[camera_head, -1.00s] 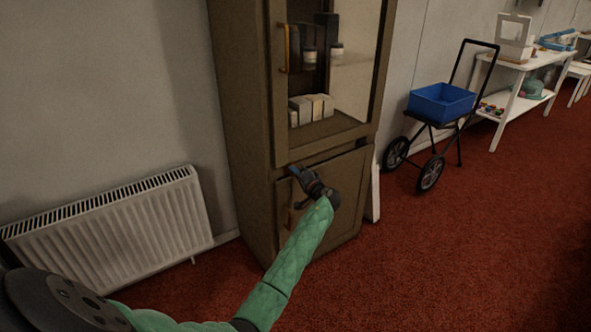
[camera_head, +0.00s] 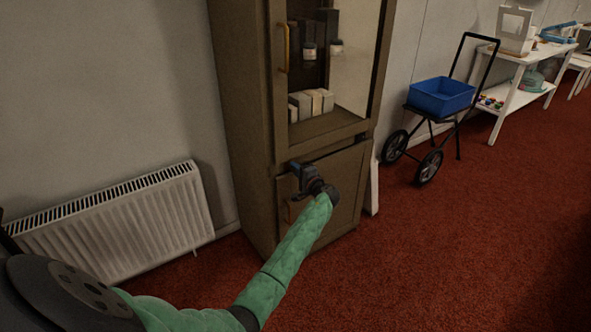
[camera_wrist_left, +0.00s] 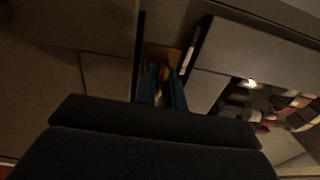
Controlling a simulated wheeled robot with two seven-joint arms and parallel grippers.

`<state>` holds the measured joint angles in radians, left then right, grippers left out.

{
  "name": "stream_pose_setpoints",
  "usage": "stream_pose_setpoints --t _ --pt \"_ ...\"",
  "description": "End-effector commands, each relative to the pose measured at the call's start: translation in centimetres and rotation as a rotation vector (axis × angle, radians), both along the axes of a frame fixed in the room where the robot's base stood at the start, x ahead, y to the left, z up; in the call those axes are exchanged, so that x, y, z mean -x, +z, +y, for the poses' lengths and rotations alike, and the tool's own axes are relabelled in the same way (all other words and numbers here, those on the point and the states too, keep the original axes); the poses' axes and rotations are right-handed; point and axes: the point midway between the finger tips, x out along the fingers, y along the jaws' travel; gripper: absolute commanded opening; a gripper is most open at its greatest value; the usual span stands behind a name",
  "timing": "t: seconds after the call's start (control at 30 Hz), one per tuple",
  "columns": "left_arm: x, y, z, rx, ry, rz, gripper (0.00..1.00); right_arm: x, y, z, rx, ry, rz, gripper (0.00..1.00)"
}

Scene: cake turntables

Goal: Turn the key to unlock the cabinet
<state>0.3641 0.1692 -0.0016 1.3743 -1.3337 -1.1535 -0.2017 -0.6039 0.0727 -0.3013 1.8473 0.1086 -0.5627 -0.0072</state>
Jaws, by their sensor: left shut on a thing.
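The brown cabinet (camera_head: 238,110) stands against the wall, with a glazed upper door and a solid lower door (camera_head: 340,190). My left gripper (camera_head: 294,167) is at the cabinet front, near the left edge where the upper and lower doors meet. In the left wrist view, its blue fingertips (camera_wrist_left: 161,88) are shut on a small brass-yellow piece (camera_wrist_left: 163,56), which looks like the key. The fingers and the dark gripper body hide most of it, and I cannot make out the lock. Both doors look closed. My right gripper is not in view.
The upper door has a brass handle (camera_head: 286,48); another handle (camera_head: 288,211) is on the lower door. Boxes (camera_head: 311,104) stand behind the glass. A white radiator (camera_head: 120,222) is left of the cabinet. A cart with a blue bin (camera_head: 440,96) is at right. The red floor is clear in front.

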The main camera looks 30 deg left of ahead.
Motion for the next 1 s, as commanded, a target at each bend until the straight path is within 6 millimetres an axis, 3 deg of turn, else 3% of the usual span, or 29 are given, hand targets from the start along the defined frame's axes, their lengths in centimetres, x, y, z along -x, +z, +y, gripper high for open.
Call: stream_pose_setpoints --t 0.17,0.2,0.3,0.67,1.0 --pt "0.0 -0.1 -0.2 0.001 -0.002 0.001 0.0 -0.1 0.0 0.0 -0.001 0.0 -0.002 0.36" --pt "0.0 -0.1 -0.2 0.001 -0.002 0.001 0.15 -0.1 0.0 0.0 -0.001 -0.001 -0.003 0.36" --pt "0.0 -0.1 -0.1 0.001 -0.002 0.001 0.33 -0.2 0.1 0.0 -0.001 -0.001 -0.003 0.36" --pt "0.1 -0.1 -0.5 0.001 -0.001 -0.001 0.33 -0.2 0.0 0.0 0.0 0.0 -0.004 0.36" --pt "1.9 -0.2 -4.9 0.002 -0.002 0.0 0.33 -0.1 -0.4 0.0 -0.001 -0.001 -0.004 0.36"
